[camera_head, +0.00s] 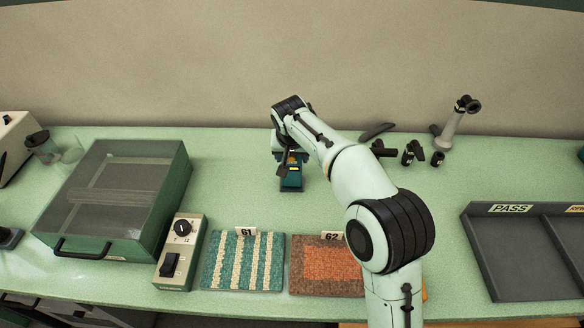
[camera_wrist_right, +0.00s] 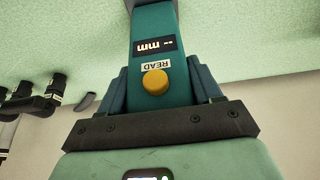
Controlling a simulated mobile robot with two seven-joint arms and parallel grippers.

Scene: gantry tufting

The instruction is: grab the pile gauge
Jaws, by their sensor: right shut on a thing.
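The pile gauge (camera_head: 291,178) is a small teal device near the middle of the bench in the head view. In the right wrist view the pile gauge (camera_wrist_right: 154,62) shows a dark display reading "-- mm", a READ label and a round yellow button. My right gripper (camera_wrist_right: 160,85) has its teal fingers on both sides of the gauge and is shut on it. In the head view my right gripper (camera_head: 290,160) reaches down over the gauge, and the arm hides part of it. I cannot tell whether the gauge touches the bench. My left gripper is not in view.
Carpet samples 61 (camera_head: 244,262) and 62 (camera_head: 328,268) lie at the front, beside a switch box (camera_head: 181,252). A lidded green case (camera_head: 118,190) stands left. A grey PASS tray (camera_head: 515,250) is at right. Black fittings (camera_head: 412,153) stand behind my arm.

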